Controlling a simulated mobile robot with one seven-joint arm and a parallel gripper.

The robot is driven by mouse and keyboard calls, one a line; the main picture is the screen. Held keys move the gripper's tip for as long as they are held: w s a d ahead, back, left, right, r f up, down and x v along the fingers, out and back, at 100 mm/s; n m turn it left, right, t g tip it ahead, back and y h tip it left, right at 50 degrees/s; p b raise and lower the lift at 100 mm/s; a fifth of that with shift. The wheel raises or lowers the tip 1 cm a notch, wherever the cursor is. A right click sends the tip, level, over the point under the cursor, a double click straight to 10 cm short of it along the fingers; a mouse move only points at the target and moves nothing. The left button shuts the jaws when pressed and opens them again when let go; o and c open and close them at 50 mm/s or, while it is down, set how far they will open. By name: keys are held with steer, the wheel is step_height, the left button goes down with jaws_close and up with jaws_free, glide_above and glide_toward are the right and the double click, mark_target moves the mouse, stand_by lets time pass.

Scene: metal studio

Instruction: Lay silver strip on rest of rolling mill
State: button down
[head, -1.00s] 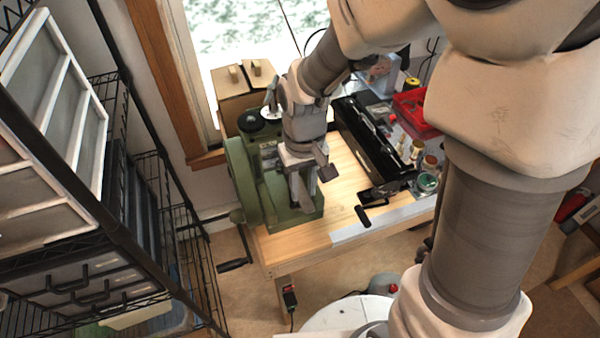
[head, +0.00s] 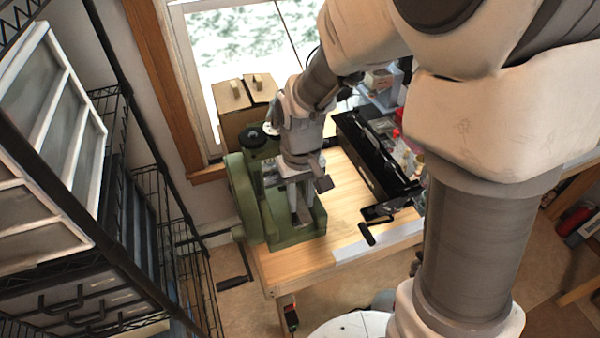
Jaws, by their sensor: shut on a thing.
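The rolling mill (head: 245,200) is a green machine at the left end of the wooden bench, with a dark round knob on top and a crank handle at its left. Its green base, the rest (head: 312,222), extends toward the front right. My gripper (head: 300,213) points down over this rest, close in front of the rollers, and is shut on the silver strip. The strip is too small and too covered by the grey fingers to make out clearly. I cannot tell whether it touches the rest.
A black tool case (head: 372,150) stands on the bench right of the mill, with a black clamp-like tool (head: 380,212) at the front edge. A wire shelf (head: 185,240) is at the left. Bare wood lies between mill and case.

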steer(key=shift+w+a+f+b, duration=0.25)
steer(key=shift+w+f+b, duration=0.2)
steer(key=shift+w+f, duration=0.25)
steer(key=shift+w+a+f+b, duration=0.2)
steer(key=shift+w+f+b, duration=0.2)
steer(key=shift+w+f, duration=0.25)
steer(key=shift+w, duration=0.15)
steer(key=shift+f+b, duration=0.35)
steer(key=c, duration=0.6)
jaws_free()
steer(key=shift+o, duration=0.2)
steer(key=shift+r, duration=0.1)
step_height(320, 180, up, 17)
steer(key=s+d+r+m+t, duration=0.2)
steer(key=s+d+t, duration=0.3)
steer(key=s+d, duration=0.6)
steer(key=s+m, duration=0.1)
steer(key=s, duration=0.2)
steer(key=shift+s+t, duration=0.2)
steer(key=shift+t, duration=0.1)
